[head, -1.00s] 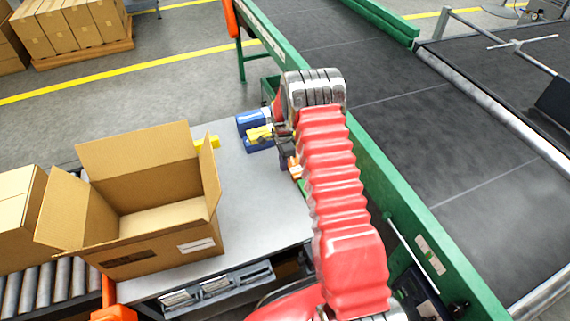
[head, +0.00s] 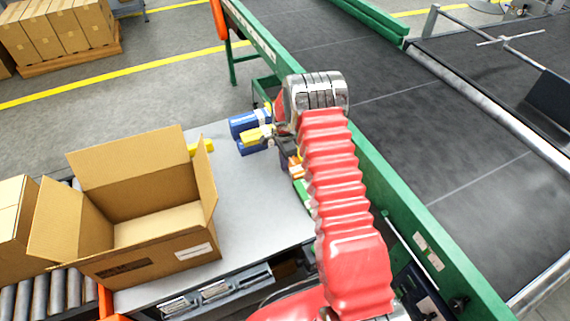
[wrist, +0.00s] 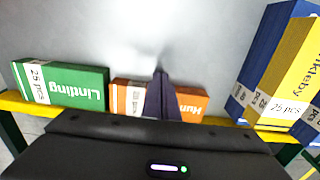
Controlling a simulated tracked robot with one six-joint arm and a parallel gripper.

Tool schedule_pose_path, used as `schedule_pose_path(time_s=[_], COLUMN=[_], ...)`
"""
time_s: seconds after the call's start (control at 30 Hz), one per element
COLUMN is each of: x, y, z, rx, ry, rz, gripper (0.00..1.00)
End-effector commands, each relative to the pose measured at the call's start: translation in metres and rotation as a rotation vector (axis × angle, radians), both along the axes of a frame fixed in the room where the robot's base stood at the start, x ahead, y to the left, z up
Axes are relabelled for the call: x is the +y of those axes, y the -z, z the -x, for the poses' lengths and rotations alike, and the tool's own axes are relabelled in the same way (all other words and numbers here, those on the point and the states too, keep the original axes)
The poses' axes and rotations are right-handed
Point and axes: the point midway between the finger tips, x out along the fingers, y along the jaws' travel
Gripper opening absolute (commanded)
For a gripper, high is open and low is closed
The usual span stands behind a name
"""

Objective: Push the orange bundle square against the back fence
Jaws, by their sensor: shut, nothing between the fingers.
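The orange bundle (wrist: 128,96) with a white band lies on the grey table in the wrist view. My dark gripper (wrist: 162,72) is shut and empty, its fingers crossing in front of the bundle's middle. The bundle's lower side is hidden by my gripper body. A yellow bar (wrist: 18,102), which looks like the fence, runs along that side; I cannot tell whether the bundle touches it or sits square. In the head view the orange bundle (head: 294,167) shows only partly beside my red arm, with my gripper (head: 284,148) just beyond it.
A green bundle (wrist: 62,83) lies left of the orange one, with a narrow gap. Blue (wrist: 262,50) and yellow (wrist: 288,75) bundles stand to the right, across a wider gap. An open carton (head: 150,255) occupies the table's left; bare table (head: 250,200) lies between.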

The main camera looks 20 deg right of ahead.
Motion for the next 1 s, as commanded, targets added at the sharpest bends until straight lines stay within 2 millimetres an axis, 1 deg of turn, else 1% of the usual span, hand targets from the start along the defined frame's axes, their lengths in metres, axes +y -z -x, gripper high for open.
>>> schedule_pose_path(time_s=[0.03,0.17,0.27,0.43,0.5,0.8,0.9,1.0], x=[-0.009,-0.002,0.011,0.040,0.038,0.039,0.039,0.039], y=[-0.001,-0.001,0.000,0.001,-0.014,-0.066,-0.081,-0.091], z=[-0.001,-0.001,-0.001,0.001,0.000,0.001,0.001,0.002], rx=[-0.008,-0.008,-0.006,-0.002,-0.006,-0.003,-0.003,-0.001], ry=[0.003,0.002,0.001,0.000,0.002,0.001,0.002,0.003], rz=[0.008,0.008,0.007,0.002,0.003,0.001,0.001,0.001], gripper=[0.00,0.00,0.00,0.00,0.00,0.00,0.00,0.00])
